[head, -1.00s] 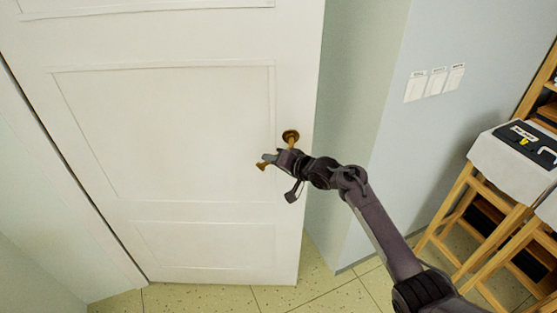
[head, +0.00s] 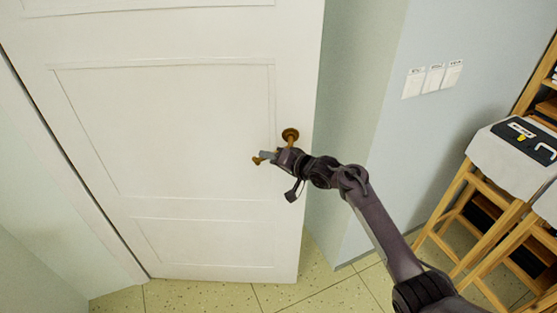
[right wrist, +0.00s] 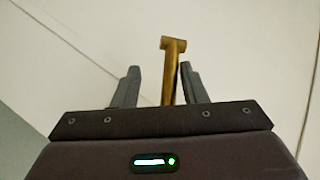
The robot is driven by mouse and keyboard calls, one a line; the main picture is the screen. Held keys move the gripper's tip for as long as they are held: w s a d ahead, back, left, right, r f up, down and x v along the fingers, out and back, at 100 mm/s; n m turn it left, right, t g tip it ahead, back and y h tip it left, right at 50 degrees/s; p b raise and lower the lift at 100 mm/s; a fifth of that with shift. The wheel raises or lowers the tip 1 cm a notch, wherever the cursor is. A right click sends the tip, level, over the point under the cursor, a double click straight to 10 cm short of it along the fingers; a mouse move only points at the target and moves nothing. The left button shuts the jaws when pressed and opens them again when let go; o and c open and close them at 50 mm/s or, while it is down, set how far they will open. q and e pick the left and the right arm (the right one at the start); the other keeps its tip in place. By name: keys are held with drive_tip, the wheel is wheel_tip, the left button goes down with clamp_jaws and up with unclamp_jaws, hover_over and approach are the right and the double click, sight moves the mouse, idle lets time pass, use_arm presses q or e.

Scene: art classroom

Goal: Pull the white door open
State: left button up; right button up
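The white door (head: 165,120) fills the left and middle of the head view, its free edge on the right. Floor and wall show past that edge. Its brass handle has a round base (head: 290,134) near the free edge and a lever whose tip (head: 257,160) shows left of my right gripper (head: 270,155). In the right wrist view, the brass lever (right wrist: 172,72) stands between the two spread fingers of my right gripper (right wrist: 157,85). It is close to the right finger, with a gap to the left finger. My left gripper is not in view.
A pale wall (head: 385,130) with several switch plates (head: 433,78) stands right of the door. Tiled floor (head: 330,290) is clear below the door's free edge.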

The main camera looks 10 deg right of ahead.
drive_tip(key=b+v, duration=0.1)
drive_tip(key=v, duration=0.6)
drive_tip(key=shift+s+d, duration=0.2)
